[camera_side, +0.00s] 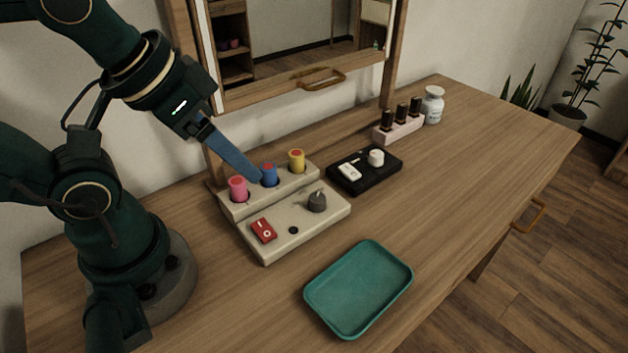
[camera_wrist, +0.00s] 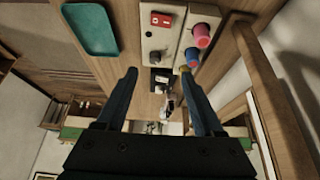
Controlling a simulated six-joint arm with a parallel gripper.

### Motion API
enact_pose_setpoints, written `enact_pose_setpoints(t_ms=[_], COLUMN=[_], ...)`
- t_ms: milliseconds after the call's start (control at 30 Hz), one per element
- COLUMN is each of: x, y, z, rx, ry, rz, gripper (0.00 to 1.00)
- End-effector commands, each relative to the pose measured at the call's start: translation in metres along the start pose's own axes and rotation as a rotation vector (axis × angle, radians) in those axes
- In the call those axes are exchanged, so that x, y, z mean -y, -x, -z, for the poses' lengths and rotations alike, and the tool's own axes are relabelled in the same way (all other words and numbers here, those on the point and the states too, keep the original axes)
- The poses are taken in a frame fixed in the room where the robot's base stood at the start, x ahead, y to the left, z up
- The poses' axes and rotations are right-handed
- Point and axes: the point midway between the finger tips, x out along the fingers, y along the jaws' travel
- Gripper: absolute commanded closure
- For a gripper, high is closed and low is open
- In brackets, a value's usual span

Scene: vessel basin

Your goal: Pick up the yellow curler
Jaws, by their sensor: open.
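The yellow curler (camera_side: 297,163) stands upright with a red top in the right-hand socket of the beige holder (camera_side: 285,222). The blue curler (camera_side: 269,177) is in the middle socket and the pink curler (camera_side: 238,191) in the left one. My gripper (camera_side: 256,177) is open and empty; in the side view its fingertips show close to the blue curler, left of the yellow one. In the wrist view my gripper (camera_wrist: 158,74) has its two fingers apart. There only a small part of the yellow curler shows by the right fingertip, mostly hidden.
The holder's front carries a red switch (camera_side: 263,230) and a dark knob (camera_side: 317,201). A black tray (camera_side: 340,183) with white items lies to the right. Behind stand dark bottles in a pink rack (camera_side: 398,130) and a white jar (camera_side: 433,105). A teal tray (camera_side: 358,288) lies in front.

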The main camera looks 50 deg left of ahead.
Motion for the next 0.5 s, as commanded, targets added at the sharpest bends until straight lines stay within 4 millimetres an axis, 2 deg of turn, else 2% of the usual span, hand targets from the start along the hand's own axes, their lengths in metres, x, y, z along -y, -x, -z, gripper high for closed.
enact_pose_setpoints(t_ms=[267, 367, 500], x=[0.000, 0.007, 0.022], y=[0.039, 0.031, 0.019], z=[0.022, 0.014, 0.007], rx=[-0.007, 0.053, 0.134], ry=[0.000, -0.211, -0.580], rz=[0.000, 0.050, 0.138], gripper=[0.31, 0.31, 0.31])
